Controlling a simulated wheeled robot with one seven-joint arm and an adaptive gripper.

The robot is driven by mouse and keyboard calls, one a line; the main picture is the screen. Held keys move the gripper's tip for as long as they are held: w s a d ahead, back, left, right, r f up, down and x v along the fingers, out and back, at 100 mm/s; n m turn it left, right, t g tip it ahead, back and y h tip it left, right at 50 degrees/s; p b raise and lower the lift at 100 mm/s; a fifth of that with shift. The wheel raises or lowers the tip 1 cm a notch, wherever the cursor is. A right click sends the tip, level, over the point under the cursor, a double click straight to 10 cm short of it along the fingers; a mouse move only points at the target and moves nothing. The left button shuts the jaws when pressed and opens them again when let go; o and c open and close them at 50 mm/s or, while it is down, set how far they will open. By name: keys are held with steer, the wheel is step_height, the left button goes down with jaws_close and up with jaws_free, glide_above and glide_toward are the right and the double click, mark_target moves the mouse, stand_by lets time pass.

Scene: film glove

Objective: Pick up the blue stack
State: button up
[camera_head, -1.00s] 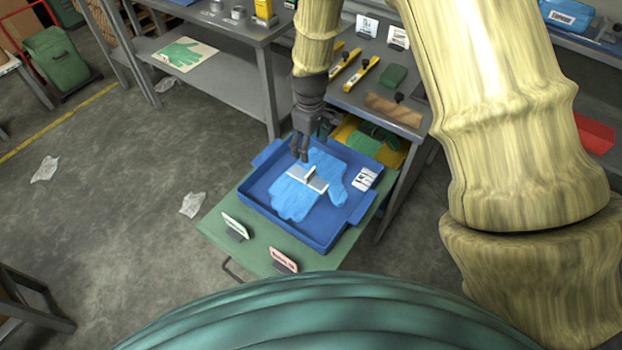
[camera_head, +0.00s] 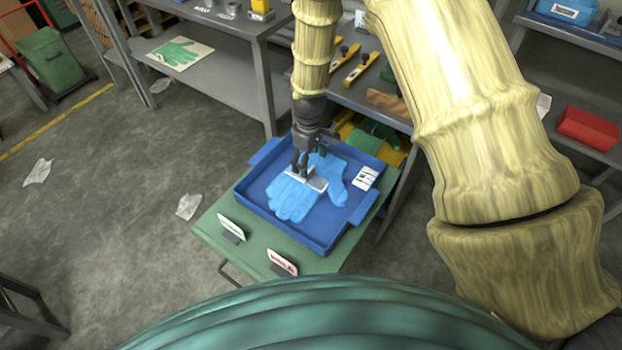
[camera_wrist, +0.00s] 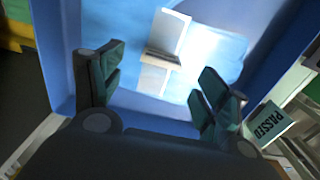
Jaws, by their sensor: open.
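The blue stack (camera_head: 294,203) is a pile of light blue gloves lying in a blue tray (camera_head: 322,238), with a white band (camera_head: 318,184) across its middle. In the wrist view the band (camera_wrist: 172,32) has a raised piece standing across it (camera_wrist: 162,60). My gripper (camera_head: 301,172) is over the band and hides part of it and of the gloves. In the wrist view the gripper (camera_wrist: 152,88) is open, its two fingers apart on either side of the band's line, with nothing between them. I cannot tell whether the fingertips touch the stack.
A white card (camera_head: 365,178) is at the tray's right side; a "PASSED" label (camera_wrist: 268,123) shows in the wrist view. Two small signs (camera_head: 231,229) (camera_head: 282,262) stand on the green table (camera_head: 255,254) before the tray. A yellow bin (camera_head: 390,154) with green gloves is behind.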

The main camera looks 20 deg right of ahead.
mark_target(310, 171)
steer(key=shift+s+f+p, duration=0.2)
steer(key=shift+f+p, duration=0.25)
steer(key=shift+f, duration=2.2)
steer(key=c, duration=1.4)
steer(key=shift+c, duration=0.2)
